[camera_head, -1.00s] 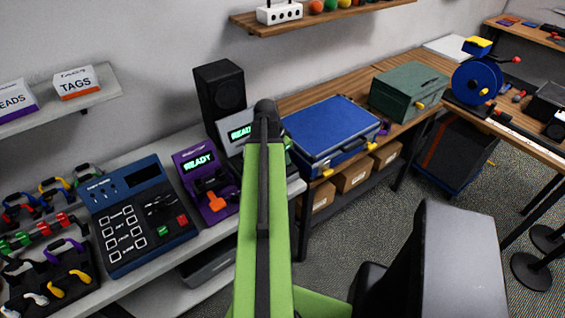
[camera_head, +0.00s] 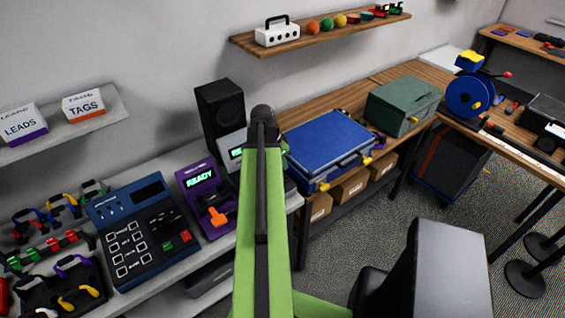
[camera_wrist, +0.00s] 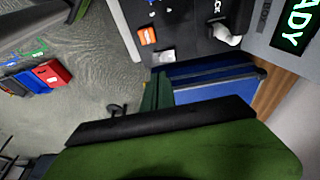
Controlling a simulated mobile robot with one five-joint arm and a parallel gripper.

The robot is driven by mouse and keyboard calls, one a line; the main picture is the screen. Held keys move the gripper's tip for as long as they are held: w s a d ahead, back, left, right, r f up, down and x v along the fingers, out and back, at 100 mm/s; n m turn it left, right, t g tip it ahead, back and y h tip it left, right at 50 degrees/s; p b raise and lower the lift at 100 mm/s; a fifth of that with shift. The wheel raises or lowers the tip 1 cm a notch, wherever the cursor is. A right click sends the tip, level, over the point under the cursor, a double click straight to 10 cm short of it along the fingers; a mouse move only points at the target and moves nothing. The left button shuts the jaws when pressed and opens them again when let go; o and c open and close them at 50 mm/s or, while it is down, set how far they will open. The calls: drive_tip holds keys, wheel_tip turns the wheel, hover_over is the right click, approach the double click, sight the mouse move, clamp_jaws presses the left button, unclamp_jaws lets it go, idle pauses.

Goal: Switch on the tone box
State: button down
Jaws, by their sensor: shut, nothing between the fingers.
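No label reading tone box is legible. A pale grey box (camera_head: 229,143) with a green-lit display stands under the black speaker in the head view, mostly hidden behind my green arm. A purple box (camera_head: 206,200) with a green READY display and an orange lever (camera_head: 214,216) stands left of it. The wrist view shows a lit READY display (camera_wrist: 296,24) at the upper right and a dark panel (camera_wrist: 186,35) with an orange part and white parts. My gripper (camera_wrist: 165,125) appears as a green and black shape across the bottom, shut and empty, apart from the panel. Its fingertips are not clearly visible.
A blue keypad machine (camera_head: 140,232) and cable racks (camera_head: 65,285) fill the left bench. A black speaker (camera_head: 219,110) stands behind the boxes. A blue case (camera_head: 325,150) and a green box (camera_head: 402,105) lie right. A wall shelf (camera_head: 330,32) hangs above.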

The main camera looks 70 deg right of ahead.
drive_tip(key=s+a+p+v, duration=0.1)
drive_tip(key=p+v, duration=0.4)
drive_tip(key=v, duration=0.2)
drive_tip(key=shift+s+r, duration=0.15)
drive_tip(key=shift+r, duration=0.15)
